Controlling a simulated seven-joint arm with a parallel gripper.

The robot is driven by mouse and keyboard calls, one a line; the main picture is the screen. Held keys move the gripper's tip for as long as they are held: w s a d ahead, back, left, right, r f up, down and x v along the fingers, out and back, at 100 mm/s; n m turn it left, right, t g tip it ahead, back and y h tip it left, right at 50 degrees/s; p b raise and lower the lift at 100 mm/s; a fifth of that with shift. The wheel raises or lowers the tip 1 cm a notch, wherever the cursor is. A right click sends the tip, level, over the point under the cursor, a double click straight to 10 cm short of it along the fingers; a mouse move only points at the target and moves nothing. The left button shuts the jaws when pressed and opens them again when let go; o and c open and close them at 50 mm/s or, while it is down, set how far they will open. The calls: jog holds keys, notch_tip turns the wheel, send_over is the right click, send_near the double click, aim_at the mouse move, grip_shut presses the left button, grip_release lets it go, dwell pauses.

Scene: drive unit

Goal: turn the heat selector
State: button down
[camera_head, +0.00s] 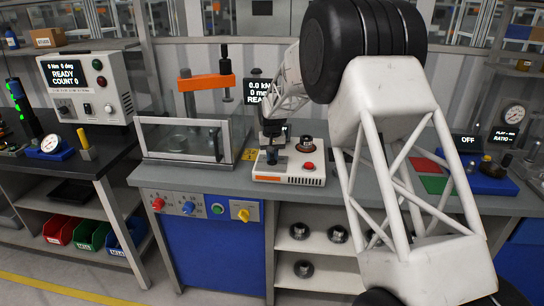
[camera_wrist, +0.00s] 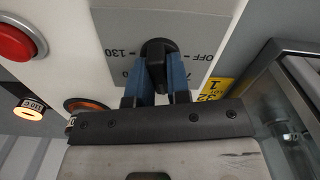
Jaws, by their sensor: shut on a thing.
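The heat selector is a black knob (camera_wrist: 158,48) on the grey face of a white unit, with OFF and 130 printed beside it and a partly covered 70. My gripper (camera_wrist: 156,74) has its two blue fingers on either side of the knob and is shut on it. Which mark the knob points at is hard to tell. In the head view the white unit (camera_head: 262,177) stands on the grey bench, and my gripper (camera_head: 272,142) reaches down onto its left part, hiding the knob there.
A red button (camera_head: 309,165) sits on the unit's right; it also shows in the wrist view (camera_wrist: 14,42). A clear guard box (camera_head: 160,140) stands close on the left, under an orange press arm (camera_head: 206,82). Red and green pads (camera_head: 433,184) lie right, beyond my arm.

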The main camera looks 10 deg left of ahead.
aim_at(272, 155)
jog(key=shift+m, duration=1.3)
jog(key=c, duration=1.1)
grip_release()
jog(key=shift+r, duration=0.1)
jog(key=shift+r, duration=3.8)
